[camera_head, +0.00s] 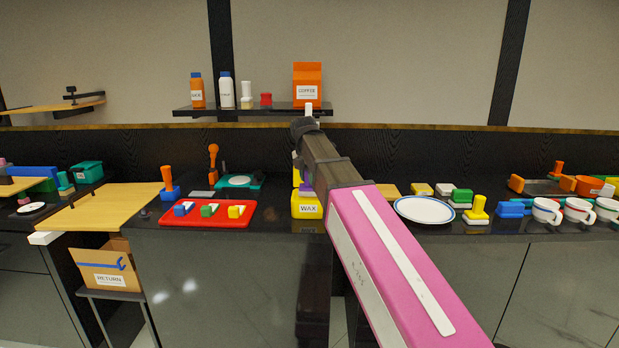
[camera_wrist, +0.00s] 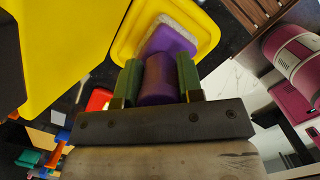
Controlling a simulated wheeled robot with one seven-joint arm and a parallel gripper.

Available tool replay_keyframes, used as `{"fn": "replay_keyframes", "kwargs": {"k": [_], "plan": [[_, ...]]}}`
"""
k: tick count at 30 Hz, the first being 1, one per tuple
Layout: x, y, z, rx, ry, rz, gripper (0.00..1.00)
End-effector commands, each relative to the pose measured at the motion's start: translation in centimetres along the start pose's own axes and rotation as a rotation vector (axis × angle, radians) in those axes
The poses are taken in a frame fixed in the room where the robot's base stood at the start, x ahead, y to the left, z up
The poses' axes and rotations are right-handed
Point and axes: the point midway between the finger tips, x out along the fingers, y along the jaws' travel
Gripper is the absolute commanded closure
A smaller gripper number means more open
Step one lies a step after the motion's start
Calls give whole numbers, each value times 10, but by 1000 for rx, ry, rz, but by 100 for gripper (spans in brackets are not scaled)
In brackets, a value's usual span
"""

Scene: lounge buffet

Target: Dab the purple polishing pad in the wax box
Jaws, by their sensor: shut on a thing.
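The yellow wax box (camera_head: 308,212), labelled WAX, stands at the front edge of the counter in the head view. In the wrist view its yellow rim (camera_wrist: 122,40) surrounds the purple polishing pad (camera_wrist: 173,42), which has a pale grey face at its far end. My gripper (camera_wrist: 158,76) is shut on the pad's purple handle, one green finger on each side. The pad's head is at or inside the box opening; whether it touches the inside is unclear. A bit of purple (camera_head: 306,187) shows above the box in the head view, where my arm hides most of the gripper.
A red tray (camera_head: 207,220) with several small blocks lies left of the box. A white plate (camera_head: 424,210) lies to the right, with several coloured blocks and white cups (camera_head: 547,211) beyond. A shelf (camera_head: 230,112) with bottles and a coffee bag hangs behind.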

Motion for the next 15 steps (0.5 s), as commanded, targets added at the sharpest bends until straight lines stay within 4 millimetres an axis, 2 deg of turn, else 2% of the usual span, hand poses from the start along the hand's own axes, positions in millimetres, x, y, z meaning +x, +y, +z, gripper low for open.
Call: {"fn": "replay_keyframes", "kwargs": {"k": [15], "plan": [[6,0,-1,0,0,0,100]]}}
